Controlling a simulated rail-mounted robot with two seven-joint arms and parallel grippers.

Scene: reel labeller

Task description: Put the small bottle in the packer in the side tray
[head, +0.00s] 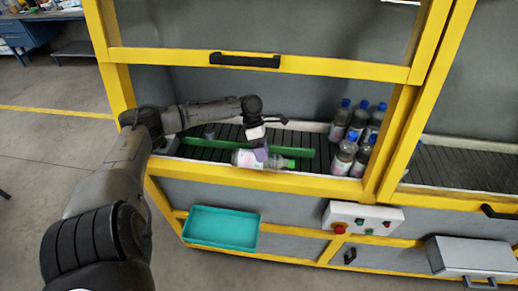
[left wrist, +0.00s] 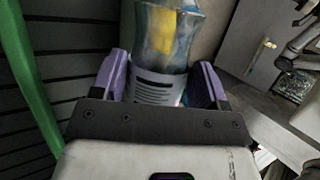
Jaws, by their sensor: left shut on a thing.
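The small bottle (head: 246,160) is clear with a pale label and a green cap, and lies on its side at the front edge of the conveyor inside the packer. My left gripper (head: 259,153) reaches in through the packer's opening from above and is shut on this bottle. In the left wrist view the bottle (left wrist: 160,85) sits between the two purple fingers, its label facing the camera. Whether it touches the conveyor is unclear. The teal side tray (head: 222,229) hangs outside, below the opening, and is empty. My right gripper is not in view.
Several upright bottles with blue caps (head: 345,150) stand at the conveyor's right end. A green rail (head: 215,144) runs along the conveyor, behind the bottle. The yellow frame (head: 270,186) edges the opening, with a raised door (head: 300,62) above. A button box (head: 362,217) sits right of the tray.

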